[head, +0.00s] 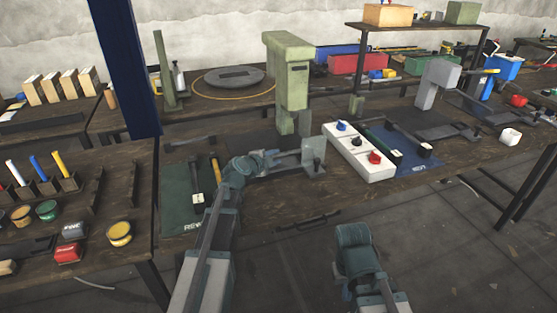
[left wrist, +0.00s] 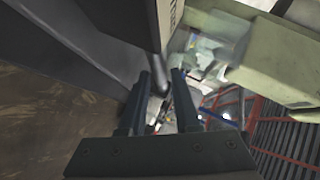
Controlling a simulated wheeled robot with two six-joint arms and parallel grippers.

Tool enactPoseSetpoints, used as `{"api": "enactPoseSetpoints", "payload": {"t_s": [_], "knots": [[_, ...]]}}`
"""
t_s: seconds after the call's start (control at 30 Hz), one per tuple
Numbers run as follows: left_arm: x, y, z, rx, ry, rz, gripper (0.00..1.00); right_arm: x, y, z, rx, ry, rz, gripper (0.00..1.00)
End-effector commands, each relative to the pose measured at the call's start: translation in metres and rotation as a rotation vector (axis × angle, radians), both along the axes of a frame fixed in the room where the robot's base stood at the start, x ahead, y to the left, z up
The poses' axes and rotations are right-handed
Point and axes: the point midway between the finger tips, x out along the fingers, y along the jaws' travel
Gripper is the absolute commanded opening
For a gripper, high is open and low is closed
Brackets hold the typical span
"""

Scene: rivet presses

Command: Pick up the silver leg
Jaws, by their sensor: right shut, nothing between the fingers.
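I cannot single out the silver leg with certainty in either view. In the head view, my left gripper (head: 313,153) reaches to the right over the workbench, in front of the pale green press (head: 290,70). In the left wrist view its two dark fingers (left wrist: 160,100) stand apart with a gap between them. A grey rounded bar end shows beyond the gap, and I cannot tell whether it touches the fingers. My right arm shows at the bottom of the head view, but its fingers are hidden.
A white button box (head: 358,152) and a blue mat (head: 420,163) are right of the gripper. A dark blue post (head: 128,70) stands at left. Floor is clear in front.

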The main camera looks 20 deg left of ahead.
Motion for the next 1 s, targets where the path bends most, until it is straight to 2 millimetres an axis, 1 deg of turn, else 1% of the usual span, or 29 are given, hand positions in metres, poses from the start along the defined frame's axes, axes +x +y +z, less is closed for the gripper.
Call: {"api": "enactPoseSetpoints", "payload": {"t_s": [0.03, 0.1, 0.3, 0.47, 0.5, 1.0], "knots": [[0.0093, -0.0015, -0.0052, 0.0, -0.001, -0.001, 0.31, 0.0, 0.0, -0.0052, 0.0, 0.0, 0.0, 0.0], [0.0128, -0.0027, -0.0057, 0.001, -0.001, 0.0, 0.31, -0.0001, 0.0, -0.0059, 0.0, 0.0, 0.0, 0.0], [0.0117, -0.0028, -0.0045, 0.0, -0.001, 0.0, 0.31, 0.0, 0.0001, -0.0047, 0.0, 0.0, 0.0, 0.0], [0.0115, -0.0028, -0.0045, 0.0, -0.001, 0.0, 0.02, 0.0, 0.0, -0.0047, 0.0, 0.0, 0.0, 0.0], [0.0115, -0.0027, -0.0046, 0.0, -0.001, 0.0, 0.0, 0.0, 0.0001, -0.0047, 0.0, 0.0, 0.0, 0.0], [0.0115, -0.0026, -0.0028, 0.0, -0.002, 0.001, 0.0, 0.0, 0.0, -0.0031, 0.0, 0.0, 0.0, 0.0]]}}
